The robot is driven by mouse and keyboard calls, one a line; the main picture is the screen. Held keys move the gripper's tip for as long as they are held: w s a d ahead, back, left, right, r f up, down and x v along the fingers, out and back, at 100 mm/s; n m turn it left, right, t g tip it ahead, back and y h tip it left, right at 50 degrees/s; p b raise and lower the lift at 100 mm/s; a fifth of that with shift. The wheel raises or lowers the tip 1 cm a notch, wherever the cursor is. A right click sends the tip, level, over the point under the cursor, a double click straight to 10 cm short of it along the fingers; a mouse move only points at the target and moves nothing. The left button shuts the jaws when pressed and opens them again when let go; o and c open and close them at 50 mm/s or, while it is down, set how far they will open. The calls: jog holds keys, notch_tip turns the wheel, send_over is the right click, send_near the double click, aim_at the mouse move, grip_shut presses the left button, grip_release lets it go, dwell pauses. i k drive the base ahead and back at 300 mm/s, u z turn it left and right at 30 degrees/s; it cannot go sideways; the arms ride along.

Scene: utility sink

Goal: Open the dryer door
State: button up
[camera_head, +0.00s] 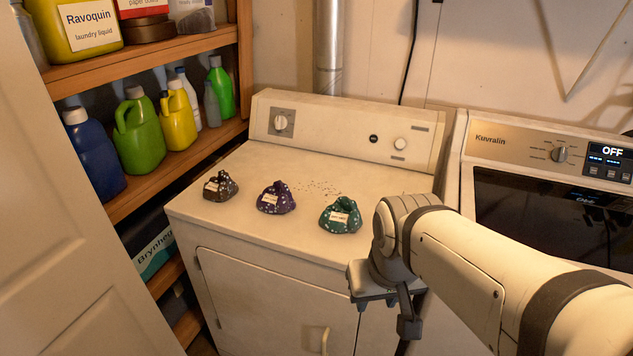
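The white dryer (180,212) stands in the middle of the view, with a dial panel along its back. Its front door (265,305) looks shut, lying flush with the front face. A pale upright handle (325,339) shows near the door's right side, at the bottom edge of the picture. My gripper (388,312) points down in front of the dryer's front right part, to the right of the handle and apart from it in the picture. Its wrist and my arm hide the dryer's right front. The fingertips are not clear, and I see nothing held.
Three small dark patterned bundles, brown (220,187), purple (276,198) and green (340,215), sit on the dryer top. A washer (510,140) reading OFF stands at right. Wooden shelves (150,65) with bottles and a pale door panel (70,230) bound the left.

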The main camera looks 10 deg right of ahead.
aim_at(270, 313)
jog(key=u, duration=0.15)
jog(key=k, duration=0.7)
jog(key=u, duration=1.1)
